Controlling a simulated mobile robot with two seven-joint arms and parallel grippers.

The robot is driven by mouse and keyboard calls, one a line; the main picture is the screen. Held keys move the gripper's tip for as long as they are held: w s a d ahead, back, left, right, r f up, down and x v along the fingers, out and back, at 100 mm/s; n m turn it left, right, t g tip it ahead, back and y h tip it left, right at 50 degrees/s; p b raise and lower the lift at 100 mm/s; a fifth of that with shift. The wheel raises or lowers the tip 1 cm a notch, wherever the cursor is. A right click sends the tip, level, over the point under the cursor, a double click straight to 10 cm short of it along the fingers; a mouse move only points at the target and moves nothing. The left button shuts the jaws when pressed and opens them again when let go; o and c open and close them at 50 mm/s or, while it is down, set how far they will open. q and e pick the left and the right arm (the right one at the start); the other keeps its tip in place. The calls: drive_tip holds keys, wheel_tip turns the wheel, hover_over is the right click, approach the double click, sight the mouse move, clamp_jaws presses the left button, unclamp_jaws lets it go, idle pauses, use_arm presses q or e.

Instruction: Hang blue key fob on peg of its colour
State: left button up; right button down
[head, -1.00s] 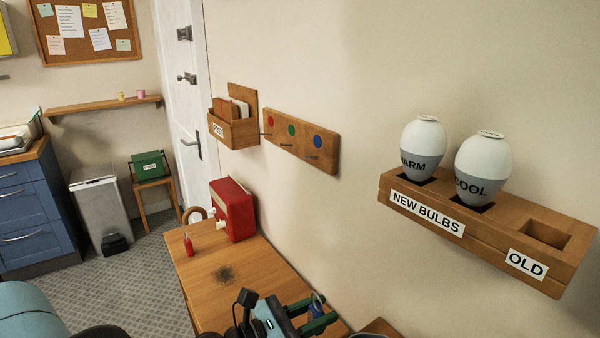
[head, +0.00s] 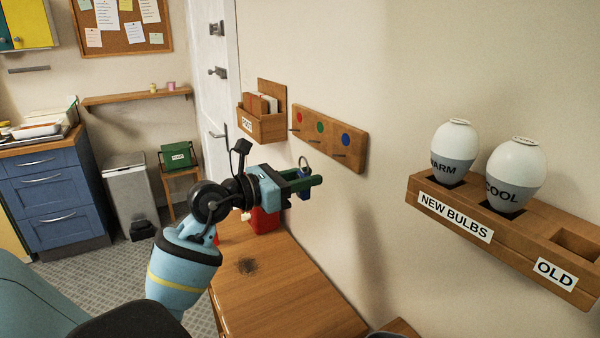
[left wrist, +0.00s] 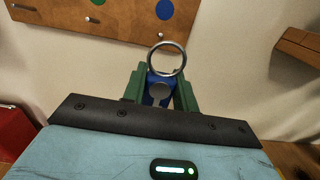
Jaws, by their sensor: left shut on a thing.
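My left gripper (head: 312,184) is shut on the blue key fob (head: 304,190), with the fob's metal ring standing up above the green fingers. The fob (left wrist: 159,92) and its ring also show in the left wrist view, between the fingers (left wrist: 160,85). The wooden peg board (head: 330,138) is on the wall, with red, green and blue dots and a peg below each. The blue dot (head: 346,140) is at the right end; its peg (head: 340,156) lies a little above and right of the ring in the head view. Ring and peg look apart. My right gripper is out of view.
A wooden letter box (head: 262,126) hangs left of the board. A bulb shelf (head: 480,215) with two bulbs is to the right. Below are the wooden table (head: 270,290) and a red box (head: 264,222), partly hidden by my arm. The wall between is clear.

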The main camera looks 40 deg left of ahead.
use_arm(q)
drive_tip(key=shift+a+r, duration=0.35)
drive_tip(key=shift+r, duration=0.1)
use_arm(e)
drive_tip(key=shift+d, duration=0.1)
use_arm(q)
drive_tip(key=shift+w, duration=0.15)
drive_tip(key=shift+f+x, duration=0.2)
drive_tip(key=shift+x, duration=1.05)
drive_tip(key=shift+f+b+x, duration=0.2)
drive_tip(key=shift+b+x, duration=0.3)
drive_tip(key=shift+x, duration=1.4)
drive_tip(key=shift+w+d+f, duration=0.2)
drive_tip(key=shift+w+d, duration=0.15)
drive_tip(key=shift+w, duration=0.3)
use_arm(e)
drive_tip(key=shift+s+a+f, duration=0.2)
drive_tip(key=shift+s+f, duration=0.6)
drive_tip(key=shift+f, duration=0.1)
